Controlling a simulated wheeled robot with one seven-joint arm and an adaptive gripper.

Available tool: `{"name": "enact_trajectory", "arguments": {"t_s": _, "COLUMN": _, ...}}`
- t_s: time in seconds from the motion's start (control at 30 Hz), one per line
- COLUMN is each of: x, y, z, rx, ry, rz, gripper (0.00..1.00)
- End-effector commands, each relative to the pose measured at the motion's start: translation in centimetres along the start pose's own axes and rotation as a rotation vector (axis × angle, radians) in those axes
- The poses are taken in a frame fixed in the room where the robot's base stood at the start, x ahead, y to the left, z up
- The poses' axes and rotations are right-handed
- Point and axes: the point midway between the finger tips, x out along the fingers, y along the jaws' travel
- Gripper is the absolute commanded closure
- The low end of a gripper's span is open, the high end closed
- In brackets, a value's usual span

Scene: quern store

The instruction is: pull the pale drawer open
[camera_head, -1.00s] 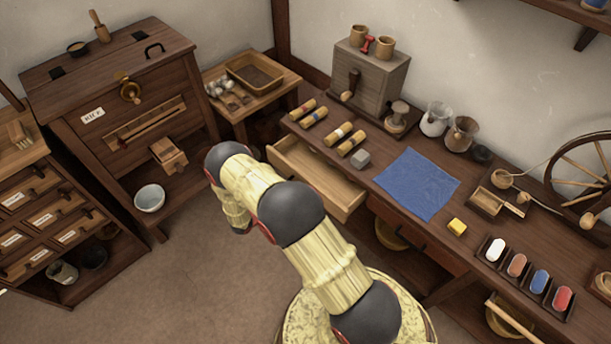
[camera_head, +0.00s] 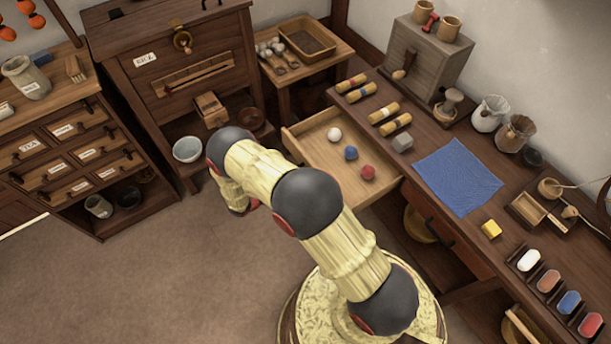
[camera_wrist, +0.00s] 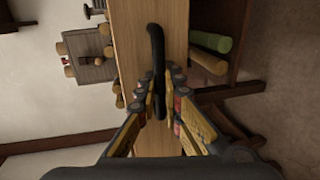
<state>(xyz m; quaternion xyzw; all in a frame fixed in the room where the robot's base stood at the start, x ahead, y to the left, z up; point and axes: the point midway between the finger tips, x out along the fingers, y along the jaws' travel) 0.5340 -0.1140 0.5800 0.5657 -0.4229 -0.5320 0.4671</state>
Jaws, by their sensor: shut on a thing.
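The pale drawer (camera_head: 322,148) stands well open from the dark wooden bench. A white ball (camera_head: 334,134), a blue ball (camera_head: 351,153) and a red ball (camera_head: 368,172) lie inside it. In the wrist view the drawer's pale front (camera_wrist: 182,35) carries a black bar handle (camera_wrist: 156,45). My gripper (camera_wrist: 160,100) is shut on this handle, with its fingers on either side. In the head view my arm hides the gripper and the handle.
A dark-red drawer (camera_head: 455,240) beside the pale one is closed. Open floor (camera_head: 130,285) lies at the left front.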

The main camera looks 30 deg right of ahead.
Motion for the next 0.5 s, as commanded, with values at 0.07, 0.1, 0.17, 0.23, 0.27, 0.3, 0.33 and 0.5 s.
{"name": "enact_trajectory", "arguments": {"t_s": 0.07, "x": 0.01, "y": -0.07, "z": -0.02, "rx": 0.0, "ry": 0.001, "rz": -0.002, "gripper": 1.0}}
{"name": "enact_trajectory", "arguments": {"t_s": 0.1, "x": 0.01, "y": -0.07, "z": -0.02, "rx": 0.0, "ry": 0.001, "rz": -0.002, "gripper": 1.0}}
{"name": "enact_trajectory", "arguments": {"t_s": 0.17, "x": 0.02, "y": -0.07, "z": -0.02, "rx": 0.0, "ry": 0.001, "rz": -0.002, "gripper": 1.0}}
{"name": "enact_trajectory", "arguments": {"t_s": 0.23, "x": 0.02, "y": -0.06, "z": -0.03, "rx": 0.0, "ry": 0.001, "rz": -0.001, "gripper": 0.88}}
{"name": "enact_trajectory", "arguments": {"t_s": 0.27, "x": 0.02, "y": -0.05, "z": -0.02, "rx": 0.0, "ry": 0.001, "rz": -0.001, "gripper": 0.87}}
{"name": "enact_trajectory", "arguments": {"t_s": 0.3, "x": 0.02, "y": -0.05, "z": -0.03, "rx": 0.0, "ry": 0.001, "rz": -0.001, "gripper": 0.84}}
{"name": "enact_trajectory", "arguments": {"t_s": 0.33, "x": 0.03, "y": -0.04, "z": -0.02, "rx": 0.0, "ry": 0.001, "rz": -0.001, "gripper": 0.83}}
{"name": "enact_trajectory", "arguments": {"t_s": 0.5, "x": 0.03, "y": -0.02, "z": -0.02, "rx": 0.0, "ry": 0.0, "rz": -0.001, "gripper": 0.83}}
